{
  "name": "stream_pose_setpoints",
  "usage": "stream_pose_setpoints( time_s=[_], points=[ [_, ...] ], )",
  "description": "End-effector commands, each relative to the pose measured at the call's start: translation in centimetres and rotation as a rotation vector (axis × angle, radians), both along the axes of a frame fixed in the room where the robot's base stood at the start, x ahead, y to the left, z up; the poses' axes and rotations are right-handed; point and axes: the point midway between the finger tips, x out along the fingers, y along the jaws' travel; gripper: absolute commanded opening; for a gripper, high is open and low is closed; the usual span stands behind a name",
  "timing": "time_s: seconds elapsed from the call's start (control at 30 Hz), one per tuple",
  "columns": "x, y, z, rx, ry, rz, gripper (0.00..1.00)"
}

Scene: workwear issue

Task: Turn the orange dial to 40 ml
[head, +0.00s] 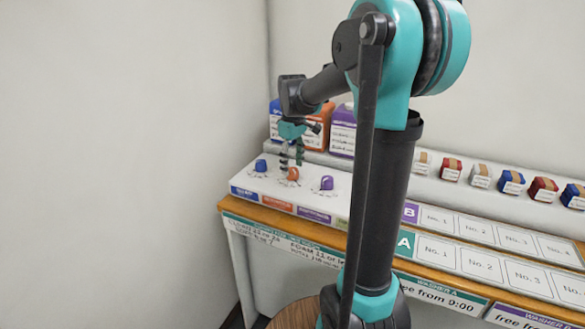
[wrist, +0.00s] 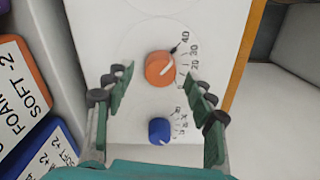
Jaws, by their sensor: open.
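The orange dial (wrist: 160,68) is a round knob on a white panel, with printed numbers 20, 30 and 40 to its right and upper right. A dark mark lies beside the 40. In the head view the orange dial (head: 293,174) sits between a blue and a purple knob. My gripper (wrist: 160,75) is open and empty, its green fingers on either side of the orange dial. In the head view my gripper (head: 292,162) points down just over it; contact is not visible.
The blue dial (wrist: 159,130) is close to the orange one, and the purple dial (head: 327,183) is on its other side. Labelled foam containers (head: 318,127) stand behind the panel. Small boxes (head: 512,182) and numbered spaces lie to the right.

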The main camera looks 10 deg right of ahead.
Motion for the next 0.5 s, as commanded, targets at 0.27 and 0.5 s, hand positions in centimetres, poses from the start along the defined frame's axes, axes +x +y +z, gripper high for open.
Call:
stream_pose_setpoints(
  time_s=[0.27,0.5],
  points=[
    [0.0,0.0,5.7,0.000,0.000,0.000,0.55],
    [0.0,0.0,9.3,0.000,0.000,0.000,0.55]
  ],
)
